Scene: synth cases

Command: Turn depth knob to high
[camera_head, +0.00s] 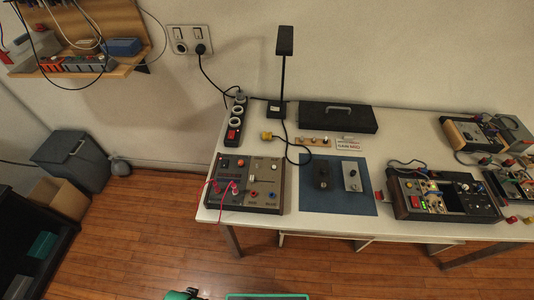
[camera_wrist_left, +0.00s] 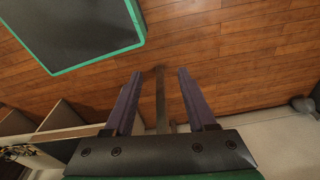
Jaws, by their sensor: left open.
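Two small pedal-like boxes with knobs stand on the blue mat (camera_head: 320,204): a black box (camera_head: 323,182) on the left and a silver-grey box (camera_head: 351,181) on the right. A wood-sided panel with knobs (camera_head: 243,196) stands left of the mat, and a dark console with knobs (camera_head: 440,208) stands right of it. No label reading depth is legible, so I cannot tell which knob it is or how it is set. My left gripper (camera_wrist_left: 158,72) is open and empty above the wooden floor, away from the table. My right gripper is not in view.
The white table (camera_head: 388,148) stands against the wall. A black case (camera_head: 337,117), a lamp (camera_head: 283,70) and a power strip (camera_head: 236,118) stand at its back. Cables loop near the mat and left panel.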

